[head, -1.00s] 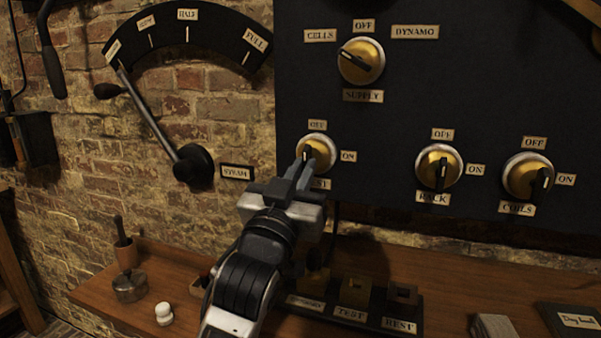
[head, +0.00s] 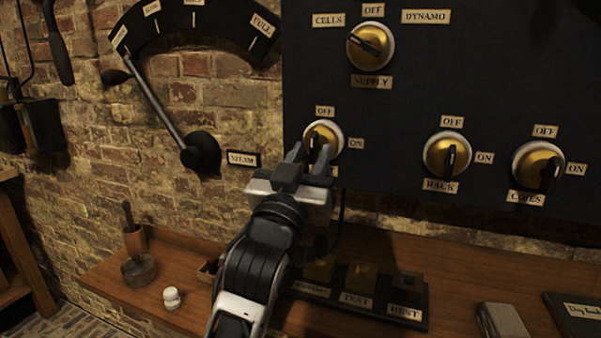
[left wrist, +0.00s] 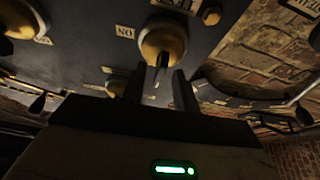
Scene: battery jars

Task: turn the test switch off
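The test switch (head: 324,136) is a brass dial with a pale rim and a dark knob, low on the left of the black panel. An OFF label (head: 325,112) is above it and an ON label (head: 357,144) to its right. My left gripper (head: 308,153) is just in front of it, fingers apart and empty. In the left wrist view the switch (left wrist: 162,40) is ahead, and the knob shows between the spread fingertips (left wrist: 160,85), with no clear contact. The fingers partly cover the dial, and I cannot tell where its knob points. My right gripper is out of view.
The supply switch (head: 370,46) is above; the rack switch (head: 447,156) and coils switch (head: 538,165) are to the right. A steam lever (head: 167,117) is on the left brick wall. A wooden shelf (head: 455,262) below carries a labelled block (head: 358,300) and jars.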

